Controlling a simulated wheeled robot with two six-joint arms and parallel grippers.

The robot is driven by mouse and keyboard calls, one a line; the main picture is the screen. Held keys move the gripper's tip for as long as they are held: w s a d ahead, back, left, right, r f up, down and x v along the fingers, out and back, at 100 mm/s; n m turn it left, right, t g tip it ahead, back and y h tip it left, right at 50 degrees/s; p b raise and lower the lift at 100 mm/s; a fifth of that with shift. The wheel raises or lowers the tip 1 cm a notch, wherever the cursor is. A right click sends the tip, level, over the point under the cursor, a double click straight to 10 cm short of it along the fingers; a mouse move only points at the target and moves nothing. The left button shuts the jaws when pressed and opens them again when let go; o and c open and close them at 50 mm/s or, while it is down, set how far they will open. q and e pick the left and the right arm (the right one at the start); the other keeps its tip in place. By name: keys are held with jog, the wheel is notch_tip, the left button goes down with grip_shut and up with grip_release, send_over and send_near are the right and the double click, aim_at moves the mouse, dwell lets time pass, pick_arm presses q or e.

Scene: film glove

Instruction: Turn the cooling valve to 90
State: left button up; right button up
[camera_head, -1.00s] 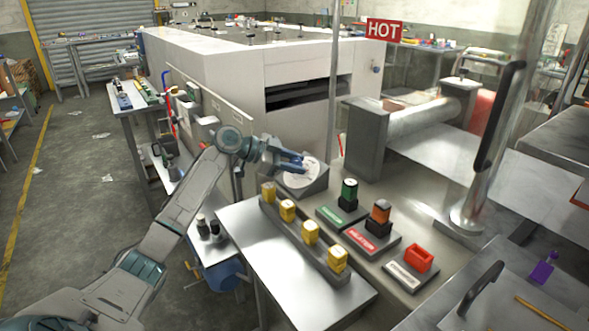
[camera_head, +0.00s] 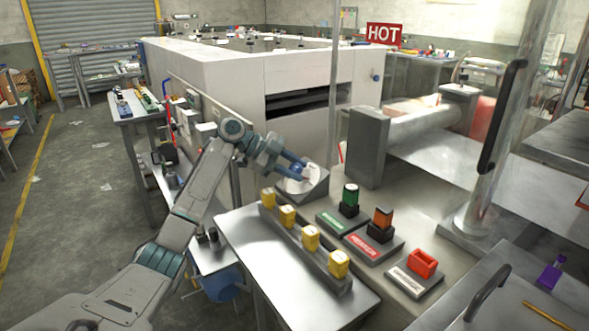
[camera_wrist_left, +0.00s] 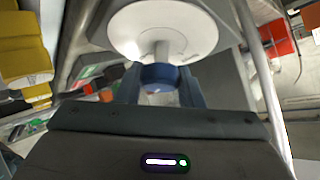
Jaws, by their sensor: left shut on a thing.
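The valve is a white round dial (camera_head: 291,187) on a grey sloped block, at the back left of the metal bench in the head view. In the left wrist view the dial (camera_wrist_left: 140,25) shows large, with a pale stem and a blue knob (camera_wrist_left: 160,76). My left gripper (camera_head: 305,174) is at the dial, its blue fingers shut on the knob. In the left wrist view the fingers (camera_wrist_left: 161,88) stand on either side of the knob. The dial's marks are too blurred to read. My right gripper is not in view.
A rail with several yellow blocks (camera_head: 287,216) stands on the bench in front of the dial. To its right are a green button (camera_head: 350,195), an orange one (camera_head: 382,217) and a red switch (camera_head: 423,263). A thin upright post (camera_head: 334,100) rises behind the dial.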

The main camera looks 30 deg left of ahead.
aim_at(295, 166)
pick_arm(q)
jog(key=o, duration=1)
jog(key=shift+c, duration=0.2)
